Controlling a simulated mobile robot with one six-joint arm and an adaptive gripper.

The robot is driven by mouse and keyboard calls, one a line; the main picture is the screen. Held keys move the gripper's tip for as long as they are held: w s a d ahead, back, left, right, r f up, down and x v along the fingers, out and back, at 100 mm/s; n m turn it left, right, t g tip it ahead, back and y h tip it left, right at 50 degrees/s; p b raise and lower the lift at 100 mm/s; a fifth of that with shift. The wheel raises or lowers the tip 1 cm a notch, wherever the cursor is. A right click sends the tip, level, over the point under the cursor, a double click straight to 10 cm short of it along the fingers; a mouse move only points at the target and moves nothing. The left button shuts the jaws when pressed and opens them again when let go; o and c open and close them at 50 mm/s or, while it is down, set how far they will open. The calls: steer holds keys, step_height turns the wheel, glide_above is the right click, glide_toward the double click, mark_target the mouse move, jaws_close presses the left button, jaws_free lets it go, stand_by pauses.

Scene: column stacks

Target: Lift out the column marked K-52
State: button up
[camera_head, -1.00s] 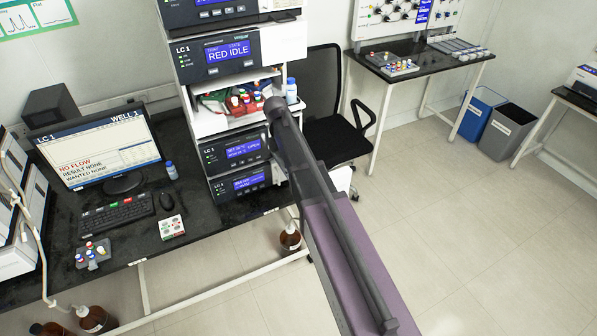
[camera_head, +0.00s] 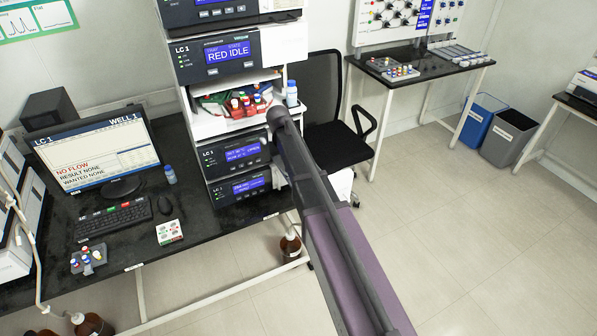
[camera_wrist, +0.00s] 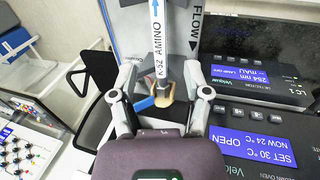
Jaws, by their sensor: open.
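The column (camera_wrist: 159,45) is a pale upright tube printed "K52 AMINO" with a blue arrow, in the wrist view. It stands in front of a grey panel marked "FLOW" (camera_wrist: 195,28). A brass-coloured fitting (camera_wrist: 166,86) and a blue piece (camera_wrist: 145,103) are at its near end. My gripper (camera_wrist: 158,72) is open, with one finger on each side of the column. A gap shows on both sides, and I cannot see any contact. In the head view my arm hides the column and the gripper.
The column oven display (camera_wrist: 262,150) reads "SET 30 °C, NOW 24 °C, OPEN", close on the right in the wrist view. A detector unit (camera_wrist: 250,75) is beyond it. A black chair (camera_head: 335,125) stands right of the instrument stack. The floor at right (camera_head: 500,240) is clear.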

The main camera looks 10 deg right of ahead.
steer(key=shift+b+x, duration=2.2)
steer(key=shift+x, duration=0.3)
steer(key=shift+s, duration=0.15)
jaws_close()
